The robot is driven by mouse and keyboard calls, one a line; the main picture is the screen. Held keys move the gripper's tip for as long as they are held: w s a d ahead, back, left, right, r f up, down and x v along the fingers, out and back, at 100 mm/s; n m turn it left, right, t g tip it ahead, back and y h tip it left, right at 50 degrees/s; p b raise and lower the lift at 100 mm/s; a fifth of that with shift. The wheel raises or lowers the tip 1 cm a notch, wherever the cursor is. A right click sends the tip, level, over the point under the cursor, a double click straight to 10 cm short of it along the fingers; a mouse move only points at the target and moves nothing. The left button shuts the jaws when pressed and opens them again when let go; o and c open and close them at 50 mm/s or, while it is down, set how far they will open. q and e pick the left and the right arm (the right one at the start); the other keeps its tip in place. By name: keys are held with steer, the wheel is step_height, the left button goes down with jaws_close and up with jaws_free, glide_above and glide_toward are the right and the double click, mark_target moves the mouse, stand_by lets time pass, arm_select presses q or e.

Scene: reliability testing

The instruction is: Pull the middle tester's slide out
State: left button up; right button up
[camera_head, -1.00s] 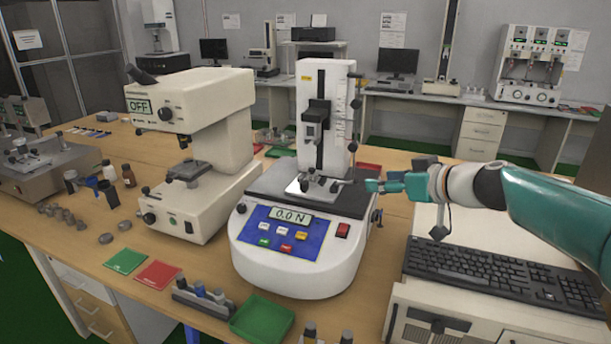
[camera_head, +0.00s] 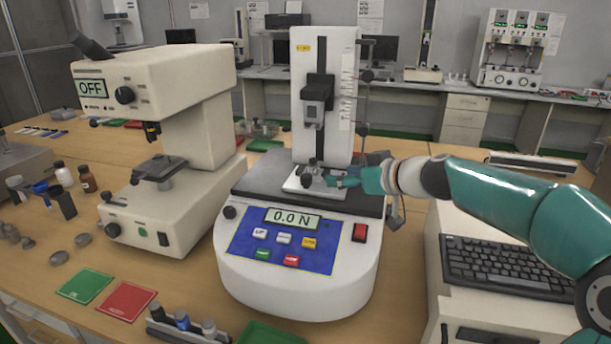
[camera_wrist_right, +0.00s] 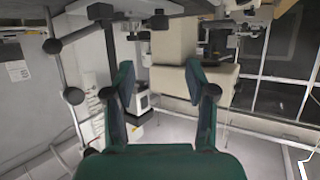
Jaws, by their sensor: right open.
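The middle tester (camera_head: 297,265) is a white force tester with a blue panel, a 0.0 N display and a tall white column (camera_head: 322,140). Its slide seems to be the small metal plate (camera_head: 322,193) with dark knobs on the black bed below the column. My teal right gripper (camera_head: 338,182) comes in from the right, low over the bed, at the plate's right end. Its open fingers (camera_wrist_right: 160,75) show in the right wrist view with nothing between them. Whether they touch the knobs is unclear. My left gripper is not seen.
A cream microscope-like tester (camera_head: 150,80) reading OFF stands close on the left. A keyboard (camera_head: 510,262) lies on a cream cabinet at the right.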

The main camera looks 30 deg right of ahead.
mark_target(307, 176)
steer(key=p+x, duration=0.3)
steer(key=x, duration=1.1)
steer(key=shift+w+f, duration=0.1)
jaws_close()
